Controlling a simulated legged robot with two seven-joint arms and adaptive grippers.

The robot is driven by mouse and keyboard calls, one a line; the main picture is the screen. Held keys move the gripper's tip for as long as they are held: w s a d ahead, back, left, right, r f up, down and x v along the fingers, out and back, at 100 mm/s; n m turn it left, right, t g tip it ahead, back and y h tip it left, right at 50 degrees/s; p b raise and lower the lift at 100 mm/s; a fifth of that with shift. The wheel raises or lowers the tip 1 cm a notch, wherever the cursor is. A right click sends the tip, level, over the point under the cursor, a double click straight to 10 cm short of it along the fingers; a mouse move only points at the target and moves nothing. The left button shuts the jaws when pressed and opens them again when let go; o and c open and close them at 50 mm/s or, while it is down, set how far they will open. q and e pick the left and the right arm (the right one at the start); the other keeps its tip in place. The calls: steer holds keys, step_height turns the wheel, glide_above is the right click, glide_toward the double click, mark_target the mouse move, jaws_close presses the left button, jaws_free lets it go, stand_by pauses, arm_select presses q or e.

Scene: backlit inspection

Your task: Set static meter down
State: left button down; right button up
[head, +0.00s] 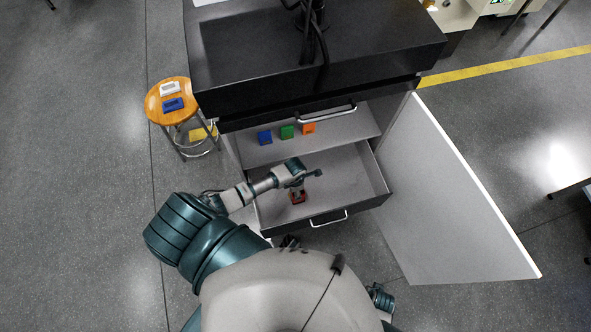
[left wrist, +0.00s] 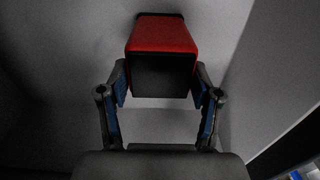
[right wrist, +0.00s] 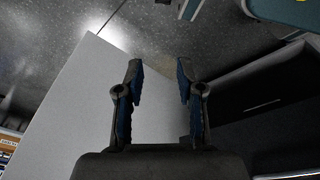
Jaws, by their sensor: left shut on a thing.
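The static meter appears to be the red and black box (head: 298,198), low inside the open drawer (head: 354,188). In the left wrist view the same red box (left wrist: 162,36) sits between the fingers of my left gripper (left wrist: 160,85), its dark end facing the camera. My left gripper (head: 300,185) is shut on it, in the left part of the drawer. Whether the box touches the drawer floor I cannot tell. My right gripper (right wrist: 158,75) is open and empty in the right wrist view, with the pale cabinet door (right wrist: 80,105) beyond it.
Blue (head: 264,137), green (head: 287,131) and orange (head: 309,128) blocks stand on the shelf behind the drawer. The cabinet door (head: 450,200) hangs open at right. A wooden stool (head: 154,104) at left holds a white device (head: 170,88) and a blue device (head: 173,104). The drawer's right side is clear.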

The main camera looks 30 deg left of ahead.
arm_select(q)
steer(key=shift+c, duration=1.8)
jaws_free()
steer(key=shift+o, duration=0.7)
steer(key=shift+a, duration=0.2)
arm_select(e)
steer(key=shift+a, duration=0.2)
steer(key=shift+r, duration=0.15)
arm_select(q)
step_height(320, 180, up, 12)
steer(key=p, duration=0.2)
steer(key=shift+p, duration=0.4)
arm_select(e)
steer(key=s+f, duration=0.4)
steer(key=f, duration=0.1)
steer(key=shift+d+f, duration=0.35)
arm_select(q)
steer(key=shift+s, duration=0.1)
arm_select(e)
steer(key=shift+s, duration=0.1)
